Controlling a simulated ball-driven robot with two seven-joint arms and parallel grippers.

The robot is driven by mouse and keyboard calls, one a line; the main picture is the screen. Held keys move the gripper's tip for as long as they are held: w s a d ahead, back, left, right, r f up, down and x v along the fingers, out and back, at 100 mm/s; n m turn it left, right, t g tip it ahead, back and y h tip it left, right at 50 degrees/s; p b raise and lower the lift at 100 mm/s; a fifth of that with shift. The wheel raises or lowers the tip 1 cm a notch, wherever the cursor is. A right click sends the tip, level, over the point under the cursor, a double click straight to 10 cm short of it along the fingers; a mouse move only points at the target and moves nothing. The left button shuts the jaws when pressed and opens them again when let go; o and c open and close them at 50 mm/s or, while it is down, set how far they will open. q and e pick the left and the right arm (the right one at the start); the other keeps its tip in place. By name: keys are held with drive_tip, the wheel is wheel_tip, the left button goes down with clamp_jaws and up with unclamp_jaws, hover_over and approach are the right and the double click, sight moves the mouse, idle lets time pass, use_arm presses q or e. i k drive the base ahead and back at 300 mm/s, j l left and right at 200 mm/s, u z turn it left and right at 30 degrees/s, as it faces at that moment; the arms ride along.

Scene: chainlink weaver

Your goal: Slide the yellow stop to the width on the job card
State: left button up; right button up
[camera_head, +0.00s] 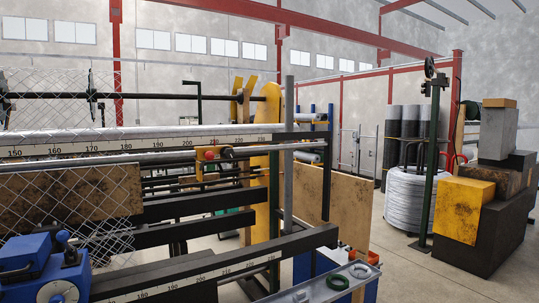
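The yellow stop (201,168) sits in the middle of the view, on a grey rail of the weaving machine. A red knob (209,155) is on its front and a dark round part is at its right. It is just under the upper white scale (100,145), below the marks around 210 to 220. A second white scale (190,279) runs along the lower dark beam. I cannot make out a job card. Neither of my grippers is in view.
Chain-link mesh (65,205) hangs at the left, in front of a worn board. A blue machine unit (45,270) fills the lower left corner. A grey tray (325,285) is at the bottom. A wire coil (407,200) and dark blocks (490,225) stand right, with open floor between.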

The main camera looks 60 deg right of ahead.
sight(209, 153)
drive_tip(key=z, duration=1.6)
